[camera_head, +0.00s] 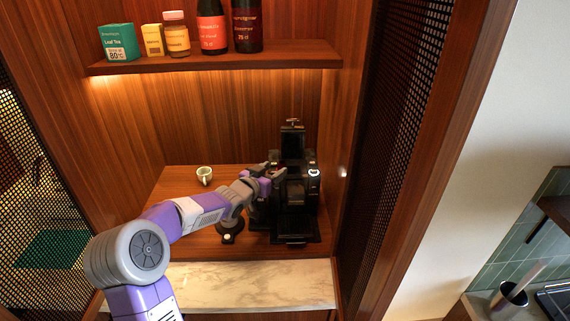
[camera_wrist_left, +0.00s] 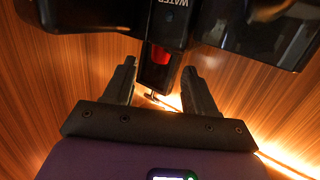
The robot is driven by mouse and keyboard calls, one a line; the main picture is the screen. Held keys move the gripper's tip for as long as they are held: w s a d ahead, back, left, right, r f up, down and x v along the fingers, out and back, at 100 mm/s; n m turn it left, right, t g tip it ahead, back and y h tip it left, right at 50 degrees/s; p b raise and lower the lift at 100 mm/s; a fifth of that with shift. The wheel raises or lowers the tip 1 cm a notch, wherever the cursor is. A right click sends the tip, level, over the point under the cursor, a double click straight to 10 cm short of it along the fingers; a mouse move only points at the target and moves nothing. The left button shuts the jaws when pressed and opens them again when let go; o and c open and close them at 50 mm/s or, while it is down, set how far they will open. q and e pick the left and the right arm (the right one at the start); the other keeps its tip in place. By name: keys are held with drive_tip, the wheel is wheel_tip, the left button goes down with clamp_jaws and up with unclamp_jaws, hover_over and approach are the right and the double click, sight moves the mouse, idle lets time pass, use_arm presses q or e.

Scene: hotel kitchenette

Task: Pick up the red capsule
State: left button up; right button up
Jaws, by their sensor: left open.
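A small red thing (camera_wrist_left: 160,55), likely the red capsule, shows in the left wrist view, partly enclosed by a narrow black part marked WATER. I cannot make out its full shape. My left gripper (camera_wrist_left: 157,78) is open, with one finger on each side of that black part and nothing clearly held. In the head view my left gripper (camera_head: 270,172) is at the upper left side of the black coffee machine (camera_head: 294,190). No red capsule can be made out in the head view. My right gripper is not in view.
A white cup (camera_head: 204,174) stands on the wooden counter left of the machine. A small dark round object (camera_head: 229,238) lies below my arm. A shelf (camera_head: 215,62) above holds boxes, a jar and two bottles. Wooden walls enclose the niche closely.

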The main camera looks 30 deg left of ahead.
sight(280, 164)
use_arm(q)
drive_tip(key=w, duration=0.6)
drive_tip(key=shift+f, duration=0.3)
drive_tip(key=shift+s, duration=0.1)
clamp_jaws()
